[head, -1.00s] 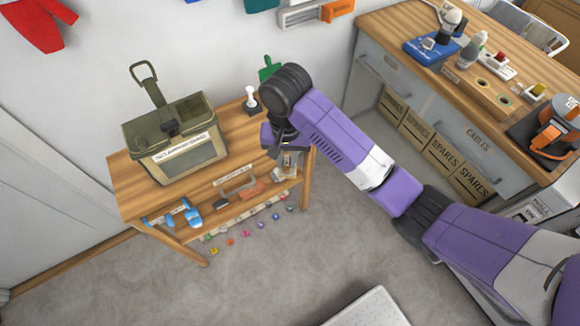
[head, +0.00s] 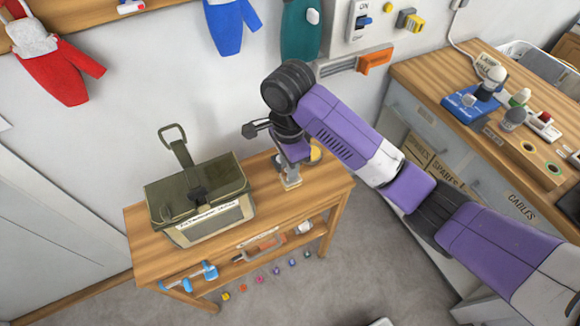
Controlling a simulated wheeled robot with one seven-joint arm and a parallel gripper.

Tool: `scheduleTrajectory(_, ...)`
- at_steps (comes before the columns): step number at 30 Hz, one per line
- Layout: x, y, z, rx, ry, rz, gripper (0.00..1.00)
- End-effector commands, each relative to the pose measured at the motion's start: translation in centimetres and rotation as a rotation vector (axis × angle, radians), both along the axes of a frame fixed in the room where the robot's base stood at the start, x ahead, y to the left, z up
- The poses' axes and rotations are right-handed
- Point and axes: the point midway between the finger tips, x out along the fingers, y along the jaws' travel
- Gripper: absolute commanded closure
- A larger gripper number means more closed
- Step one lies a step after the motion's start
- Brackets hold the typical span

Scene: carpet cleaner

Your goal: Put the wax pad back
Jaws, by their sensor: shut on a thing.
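My gripper (head: 291,178) points down over the right end of the wooden bench top (head: 262,190). Its body hides most of what lies between the fingers. A small round yellow-tan piece (head: 316,153), which looks like the wax pad, shows just right of the purple hand. The jaws are shut on it as far as I can see. I cannot tell whether it touches the bench top or anything behind it.
An olive case (head: 198,198) with a raised handle stands on the bench left of my gripper. A lower shelf holds a blue tool (head: 190,278) and an orange-brown tool (head: 262,248). A cabinet (head: 440,150) with a crowded top stands at right.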

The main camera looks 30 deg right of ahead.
Motion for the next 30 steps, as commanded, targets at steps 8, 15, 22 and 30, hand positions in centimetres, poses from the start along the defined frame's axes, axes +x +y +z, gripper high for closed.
scheduleTrajectory(8,0.0,0.0,0.1,0.001,0.000,0.002,1.00)
scheduleTrajectory(15,0.0,0.1,0.3,0.002,0.002,0.001,1.00)
scheduleTrajectory(22,0.0,0.1,-1.5,0.001,0.001,0.002,1.00)
scheduleTrajectory(30,0.0,0.0,-3.2,0.001,0.000,0.001,1.00)
